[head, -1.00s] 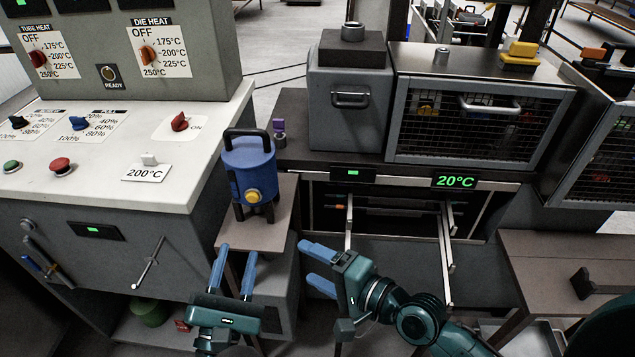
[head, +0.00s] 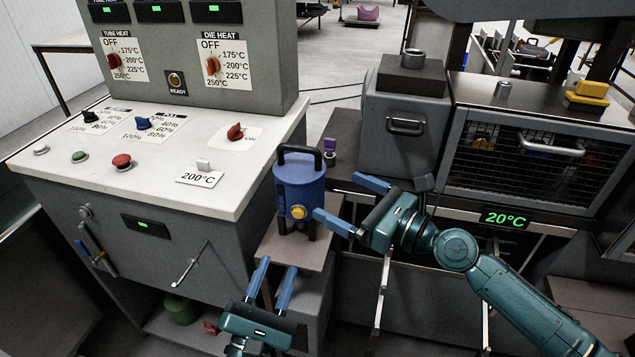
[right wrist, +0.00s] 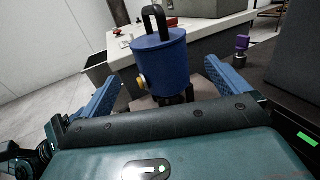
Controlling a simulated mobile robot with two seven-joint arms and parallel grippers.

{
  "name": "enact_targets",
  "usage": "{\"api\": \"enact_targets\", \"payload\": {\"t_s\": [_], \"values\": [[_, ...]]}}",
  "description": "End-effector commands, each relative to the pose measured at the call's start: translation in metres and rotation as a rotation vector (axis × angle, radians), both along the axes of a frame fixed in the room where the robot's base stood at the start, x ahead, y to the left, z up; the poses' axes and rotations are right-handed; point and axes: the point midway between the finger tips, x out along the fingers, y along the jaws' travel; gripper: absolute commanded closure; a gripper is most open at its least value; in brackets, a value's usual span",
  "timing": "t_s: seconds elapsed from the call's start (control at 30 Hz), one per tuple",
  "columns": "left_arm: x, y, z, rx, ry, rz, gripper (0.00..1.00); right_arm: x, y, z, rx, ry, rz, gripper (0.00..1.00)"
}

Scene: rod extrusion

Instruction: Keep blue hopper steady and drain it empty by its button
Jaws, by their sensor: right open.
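The blue hopper (head: 299,183) stands upright on black legs on a small brown-topped stand, with a black handle on top. Its round yellow button (head: 298,212) faces the front. My right gripper (head: 345,203) is open to the right of the hopper, one finger reaching near its lower right side; I cannot tell if it touches. In the right wrist view the hopper (right wrist: 160,62) shows beyond and between the open fingers, with the button (right wrist: 141,82) on its left side. My left gripper (head: 273,279) is open and empty, below and in front of the hopper.
The grey control console (head: 130,170) stands close on the left. The stand's brown top (head: 283,253) is bare at the front. A grey box (head: 404,126) and a mesh-fronted oven (head: 530,150) stand at the right. A small purple-topped item (head: 330,152) is behind the hopper.

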Motion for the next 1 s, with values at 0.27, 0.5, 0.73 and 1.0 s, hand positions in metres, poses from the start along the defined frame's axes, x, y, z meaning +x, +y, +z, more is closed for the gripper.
{"api": "enact_targets", "payload": {"t_s": [0.27, 0.5, 0.73, 1.0], "values": [[0.0, 0.0, 0.0, 0.0, 0.0, 0.0, 0.64, 0.037, 0.044, 0.001, 0.001, -0.002, 0.001, 0.0], [0.0, 0.0, 0.0, 0.0, 0.0, 0.0, 0.64, 0.057, 0.068, 0.0, -0.001, -0.002, 0.001, 0.0], [0.0, 0.0, 0.0, 0.0, 0.0, 0.0, 0.64, 0.063, 0.075, 0.0, -0.002, -0.001, 0.0, 0.0], [0.0, 0.0, 0.0, 0.0, 0.0, 0.0, 0.64, 0.063, 0.075, 0.0, -0.002, -0.001, 0.0, 0.05]]}}
